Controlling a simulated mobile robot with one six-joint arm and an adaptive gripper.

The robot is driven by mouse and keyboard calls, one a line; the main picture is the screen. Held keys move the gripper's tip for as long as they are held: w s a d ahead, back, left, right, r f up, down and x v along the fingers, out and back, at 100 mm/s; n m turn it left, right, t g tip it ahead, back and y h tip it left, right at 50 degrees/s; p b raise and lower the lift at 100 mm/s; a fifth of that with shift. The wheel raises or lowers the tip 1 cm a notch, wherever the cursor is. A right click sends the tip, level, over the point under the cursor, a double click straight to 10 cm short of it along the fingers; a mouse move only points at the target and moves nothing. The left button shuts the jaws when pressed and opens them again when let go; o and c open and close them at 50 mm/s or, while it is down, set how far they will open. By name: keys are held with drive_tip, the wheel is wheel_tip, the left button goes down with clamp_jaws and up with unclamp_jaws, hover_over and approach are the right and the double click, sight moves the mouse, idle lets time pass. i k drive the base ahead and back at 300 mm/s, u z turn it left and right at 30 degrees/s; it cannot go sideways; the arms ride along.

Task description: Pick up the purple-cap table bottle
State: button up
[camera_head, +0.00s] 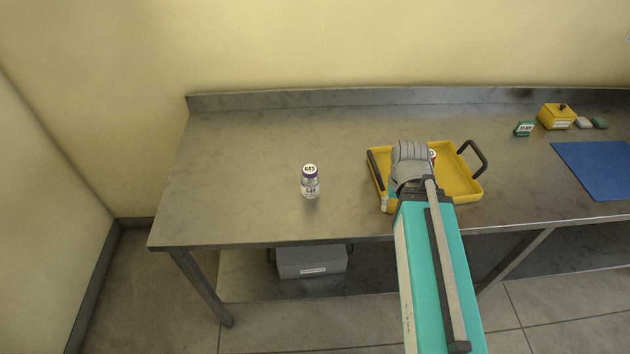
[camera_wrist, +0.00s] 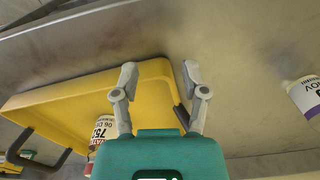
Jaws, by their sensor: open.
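The purple-cap bottle (camera_head: 310,184) stands upright on the steel table, left of the yellow tray, with a white label and clear glass below the cap. In the wrist view part of a bottle with a white label (camera_wrist: 306,96) shows at the right edge, cut off by the frame. My gripper (camera_wrist: 160,78) is open and empty, its two fingers apart over the tray's edge and bare table. It is to the right of the purple-cap bottle in the head view, where my arm mostly hides it.
The yellow tray (camera_head: 462,184) with dark handles holds another bottle (camera_wrist: 103,132), partly hidden by my gripper. A yellow box (camera_head: 556,117), a small green box (camera_head: 524,129) and a blue mat (camera_head: 598,170) are at the right. The table around the purple-cap bottle is clear. A grey box (camera_head: 312,262) sits below.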

sight(310, 177)
drive_tip(key=z, duration=0.5)
drive_tip(key=k, duration=1.3)
drive_tip(key=u, duration=0.75)
drive_tip(key=i, duration=0.9)
drive_tip(key=u, duration=0.05)
